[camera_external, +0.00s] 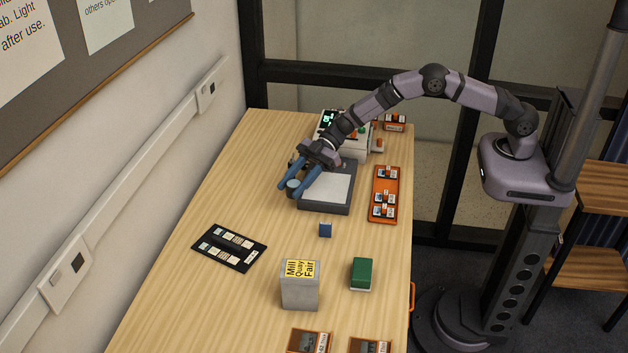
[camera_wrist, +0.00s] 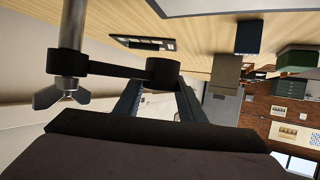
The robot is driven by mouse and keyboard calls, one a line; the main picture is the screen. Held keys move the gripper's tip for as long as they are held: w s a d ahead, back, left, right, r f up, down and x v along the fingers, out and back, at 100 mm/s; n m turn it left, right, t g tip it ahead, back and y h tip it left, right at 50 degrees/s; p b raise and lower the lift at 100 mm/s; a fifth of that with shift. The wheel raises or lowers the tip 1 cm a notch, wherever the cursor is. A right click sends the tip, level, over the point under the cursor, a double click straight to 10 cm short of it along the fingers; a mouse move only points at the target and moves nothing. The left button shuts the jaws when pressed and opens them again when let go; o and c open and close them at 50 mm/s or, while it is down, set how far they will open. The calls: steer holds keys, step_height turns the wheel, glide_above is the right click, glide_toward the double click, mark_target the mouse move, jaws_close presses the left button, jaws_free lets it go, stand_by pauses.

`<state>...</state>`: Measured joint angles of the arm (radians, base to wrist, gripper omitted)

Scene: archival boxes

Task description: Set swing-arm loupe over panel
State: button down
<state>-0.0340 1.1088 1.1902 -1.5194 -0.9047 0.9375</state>
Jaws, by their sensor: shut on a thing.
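The light panel (camera_external: 330,187) is a white sheet on a dark grey base, towards the far part of the table. The loupe (camera_external: 292,187) is a small dark cylinder at the panel's left edge, not over its middle. In the wrist view the loupe (camera_wrist: 163,71) sits at the end of a black swing arm (camera_wrist: 115,69), which joins a metal post (camera_wrist: 70,35) with a wing nut. My gripper (camera_external: 298,187) has blue fingers and is shut on the loupe. The fingers also show in the wrist view (camera_wrist: 158,92), partly hidden by the gripper body.
A device with a green display (camera_external: 345,135) stands behind the panel. An orange tray (camera_external: 384,195) lies to its right. The table left of the panel is clear.

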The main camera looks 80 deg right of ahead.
steer(key=shift+s+d+f+n+g+y+b, duration=0.1)
steer(key=shift+s+d+n+g+y+b, duration=0.15)
steer(key=shift+s+d+n+g+b, duration=0.5)
steer(key=shift+s+d+f+n+g+y+b, duration=0.2)
steer(key=shift+s+n+g+y+b, duration=0.1)
steer(key=shift+s+n+g+b, duration=0.95)
steer(key=shift+s+d+f+n+g+y+b, duration=0.1)
steer(key=shift+s+d+n+g+y+b, duration=0.25)
steer(key=shift+n+g+b, duration=0.7)
steer(key=shift+s+d+r+g+b, duration=0.1)
steer(key=shift+s+d+g+b, duration=0.1)
steer(key=shift+g+b, duration=0.15)
steer(key=c, duration=1.1)
jaws_free()
steer(key=shift+w+r, duration=0.1)
steer(key=shift+r, duration=0.1)
